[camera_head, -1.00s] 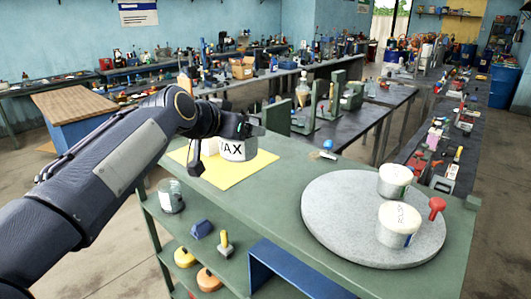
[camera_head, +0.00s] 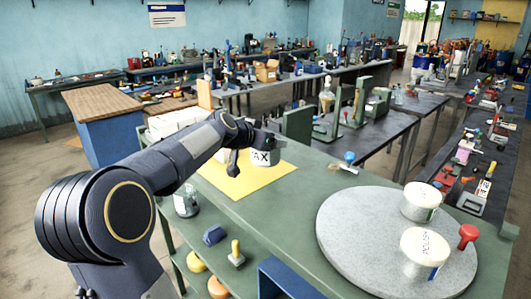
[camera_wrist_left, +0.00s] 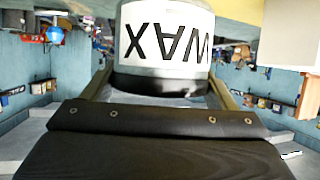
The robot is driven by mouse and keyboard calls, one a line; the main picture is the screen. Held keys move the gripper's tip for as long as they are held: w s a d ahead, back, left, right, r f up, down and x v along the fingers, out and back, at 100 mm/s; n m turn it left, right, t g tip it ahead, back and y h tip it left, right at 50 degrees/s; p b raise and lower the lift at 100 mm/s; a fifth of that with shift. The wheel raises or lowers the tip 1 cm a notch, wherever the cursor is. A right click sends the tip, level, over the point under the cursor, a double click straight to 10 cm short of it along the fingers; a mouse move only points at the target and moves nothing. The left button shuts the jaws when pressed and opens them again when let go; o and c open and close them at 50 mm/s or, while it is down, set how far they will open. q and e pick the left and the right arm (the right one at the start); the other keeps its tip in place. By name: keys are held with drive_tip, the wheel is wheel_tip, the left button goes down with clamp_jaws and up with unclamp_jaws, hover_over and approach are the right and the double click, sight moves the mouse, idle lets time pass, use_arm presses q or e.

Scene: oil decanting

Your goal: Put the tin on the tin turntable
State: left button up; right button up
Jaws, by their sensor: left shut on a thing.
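A white tin with WAX in black letters (camera_head: 262,157) is at the yellow mat (camera_head: 222,183) on the green bench, partly hidden by my wrist. My left gripper (camera_head: 262,137) is shut on this WAX tin. In the left wrist view the tin (camera_wrist_left: 165,35) sits between the two fingers, its lettering upside down. I cannot tell if the tin touches the mat. The tin turntable, a round grey speckled disc (camera_head: 350,235), lies at the right of the bench. Two white tins stand on it, a rear one (camera_head: 420,203) and a front one marked POLISH (camera_head: 424,255). My right gripper is not in view.
A red knob (camera_head: 467,236) stands at the turntable's right side. A small blue-topped item (camera_head: 348,160) is at the bench's back edge. Bench between mat and turntable is clear.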

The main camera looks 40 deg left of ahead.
use_arm(q)
drive_tip(key=shift+w+a+f, duration=0.25)
drive_tip(key=shift+w+f, duration=0.1)
drive_tip(key=shift+f, duration=0.15)
drive_tip(key=shift+w+a+f+b, duration=0.1)
drive_tip(key=shift+f+b, duration=0.6)
drive_tip(key=shift+f, duration=0.95)
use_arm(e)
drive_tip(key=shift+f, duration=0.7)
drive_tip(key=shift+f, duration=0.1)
use_arm(q)
drive_tip(key=shift+f, duration=0.2)
drive_tip(key=o, duration=1.3)
drive_tip(key=shift+c, duration=0.2)
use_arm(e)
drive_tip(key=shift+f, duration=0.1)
